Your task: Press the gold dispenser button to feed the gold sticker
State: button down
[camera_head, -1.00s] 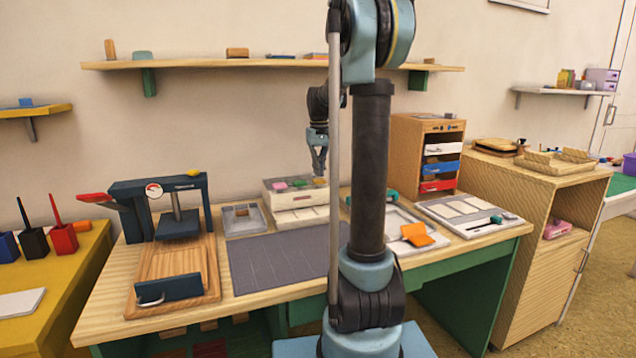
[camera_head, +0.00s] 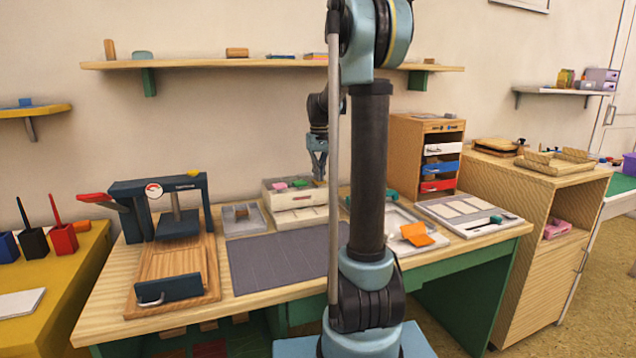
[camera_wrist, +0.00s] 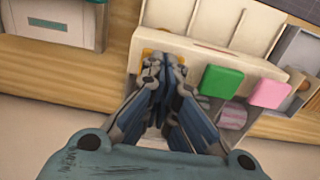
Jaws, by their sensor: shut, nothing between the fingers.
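The white dispenser (camera_head: 298,215) stands on the wooden desk with a pink button (camera_head: 279,186) and a green button (camera_head: 300,183) on top. In the wrist view the pink button (camera_wrist: 270,93) and green button (camera_wrist: 221,81) lie right of my gripper (camera_wrist: 165,62). The gold button (camera_wrist: 147,57) is mostly covered by my fingertips, which are shut and empty over it. In the head view my gripper (camera_head: 320,182) reaches down to the dispenser's right end. Contact and how far the button is pressed cannot be told.
A grey tray (camera_head: 258,229) beside the dispenser holds a small brown piece (camera_head: 241,213). A stamp press (camera_head: 180,225) stands at left. A dark mat (camera_head: 270,270) lies in front. A drawer cabinet (camera_head: 408,145) stands behind at right.

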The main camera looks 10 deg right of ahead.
jog(key=shift+f, duration=0.6)
jog(key=shift+r, duration=3.55)
jog(key=shift+s, duration=0.1)
